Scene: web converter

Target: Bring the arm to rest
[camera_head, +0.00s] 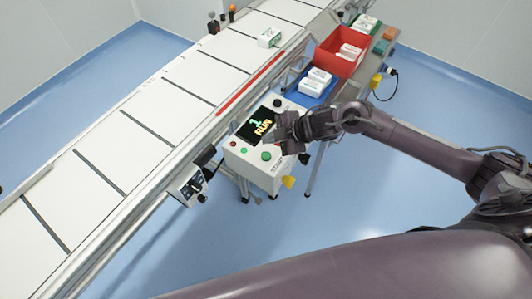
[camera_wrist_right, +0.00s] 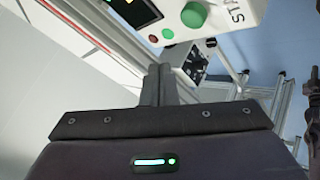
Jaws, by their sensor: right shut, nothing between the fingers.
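My right arm (camera_head: 425,150) reaches in from the right in the head view. Its gripper (camera_head: 280,131) is over the right part of the control box (camera_head: 250,165), close to its buttons. Whether it touches the box cannot be told. In the right wrist view, the gripper's fingers (camera_wrist_right: 160,80) are together with nothing between them. The box's green button (camera_wrist_right: 194,14) shows beyond and above the fingers there. The screen (camera_head: 259,126) on the box reads "1 RUN". My left gripper is not in view.
A long white conveyor (camera_head: 150,110) runs diagonally, with a white-green carton (camera_head: 269,38) on it. Blue (camera_head: 318,92) and red (camera_head: 343,63) bins holding white packs stand on a side table behind my gripper. The blue floor (camera_head: 370,205) below my arm is clear.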

